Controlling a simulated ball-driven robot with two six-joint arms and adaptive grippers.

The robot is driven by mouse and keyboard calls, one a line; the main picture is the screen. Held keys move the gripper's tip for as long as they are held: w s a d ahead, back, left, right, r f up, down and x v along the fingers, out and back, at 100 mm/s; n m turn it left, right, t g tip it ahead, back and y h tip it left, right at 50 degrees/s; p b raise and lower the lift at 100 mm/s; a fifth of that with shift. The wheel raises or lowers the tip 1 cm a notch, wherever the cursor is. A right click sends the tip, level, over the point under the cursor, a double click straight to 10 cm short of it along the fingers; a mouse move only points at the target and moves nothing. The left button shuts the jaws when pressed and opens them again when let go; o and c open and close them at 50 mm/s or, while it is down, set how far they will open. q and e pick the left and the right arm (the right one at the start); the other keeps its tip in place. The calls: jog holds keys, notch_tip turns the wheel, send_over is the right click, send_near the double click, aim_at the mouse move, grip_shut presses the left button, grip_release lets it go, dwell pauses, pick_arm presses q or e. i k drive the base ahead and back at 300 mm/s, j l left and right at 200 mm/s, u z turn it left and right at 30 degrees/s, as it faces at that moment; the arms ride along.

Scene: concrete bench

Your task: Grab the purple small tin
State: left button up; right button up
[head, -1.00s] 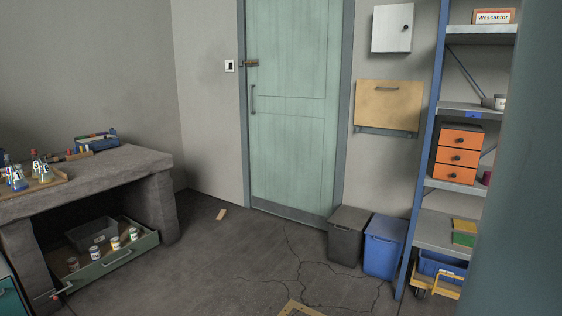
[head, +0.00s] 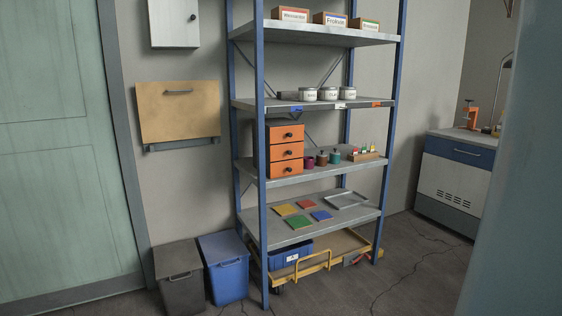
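A small purple tin (head: 310,163) stands on the middle shelf of the blue-framed rack, just right of the orange drawer unit (head: 286,150). It is small in the view, and a brown tin (head: 322,159) and a teal tin (head: 335,157) stand in a row to its right. Neither of my grippers is in view, so their state does not show.
The rack (head: 262,200) has white jars (head: 328,94) above and coloured squares (head: 298,221) below. A yellow trolley (head: 325,262) sits under it. Grey (head: 179,277) and blue (head: 225,267) bins stand left. Floor shows at front right, before a cabinet (head: 455,180).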

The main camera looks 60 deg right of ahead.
aim_at(308, 162)
jog(key=i+l+z, duration=0.2)
jog(key=i+z, duration=0.2)
jog(key=i+l+z, duration=0.1)
jog(key=i+z, duration=0.75)
jog(key=i+j+z, duration=0.4)
jog(key=i+l+z, duration=0.2)
jog(key=i+z, duration=0.2)
jog(key=i, duration=0.15)
jog(key=i+z, duration=0.4)
jog(key=i, duration=0.15)
